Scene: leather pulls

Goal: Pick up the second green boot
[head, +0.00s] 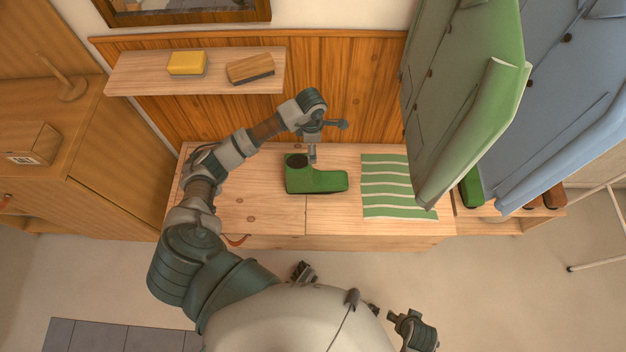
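Another green item (471,190), perhaps a boot, stands at the bench's right end, mostly hidden by the hanging green coat. A dark part at the bottom right (412,329) seems to belong to my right arm; its fingers are not clear.
A green-and-white striped mat (392,188) lies right of the boot. A green coat (465,90) and a blue coat (570,90) hang over the bench's right end, above brown shoes (554,197). A wall shelf (210,83) holds a yellow sponge (187,63) and a brush (250,69).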

